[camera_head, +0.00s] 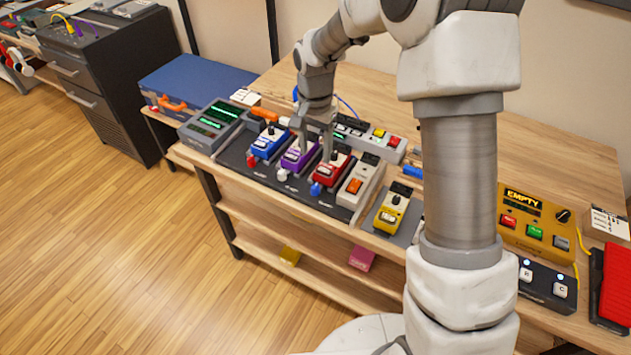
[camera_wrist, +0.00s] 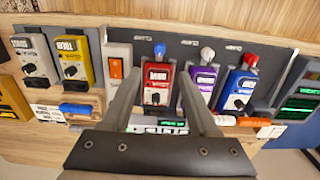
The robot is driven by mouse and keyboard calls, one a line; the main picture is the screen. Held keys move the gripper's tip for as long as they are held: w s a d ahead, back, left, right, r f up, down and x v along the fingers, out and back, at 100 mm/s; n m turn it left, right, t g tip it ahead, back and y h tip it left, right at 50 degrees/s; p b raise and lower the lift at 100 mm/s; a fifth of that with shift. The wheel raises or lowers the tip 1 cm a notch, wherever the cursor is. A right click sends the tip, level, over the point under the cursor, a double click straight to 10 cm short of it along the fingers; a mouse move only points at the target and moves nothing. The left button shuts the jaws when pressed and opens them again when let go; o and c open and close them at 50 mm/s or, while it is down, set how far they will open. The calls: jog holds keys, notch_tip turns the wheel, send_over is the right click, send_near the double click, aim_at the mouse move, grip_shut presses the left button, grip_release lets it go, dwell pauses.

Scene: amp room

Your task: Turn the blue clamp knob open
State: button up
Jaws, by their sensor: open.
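The blue clamp knob (camera_head: 316,189) sits at the front edge of the pedalboard, just in front of the red pedal (camera_head: 334,166). In the wrist view the blue knob (camera_wrist: 159,50) shows at the upper middle, beyond the red pedal (camera_wrist: 157,82). My gripper (camera_head: 315,148) points down over the purple and red pedals, behind the knob. In the wrist view my gripper (camera_wrist: 160,74) has its fingers wide apart with the red pedal seen between them. Nothing is held, and the knob appears clear of both fingers.
A red knob (camera_head: 251,161) stands before the blue pedal (camera_head: 268,141), and a white knob (camera_head: 283,175) before the purple pedal (camera_head: 299,154). Free floor lies in front of the bench.

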aim_at(315, 186)
notch_tip(315, 186, down, 12)
jog(key=shift+f, duration=0.1)
dwell(0.4)
grip_shut()
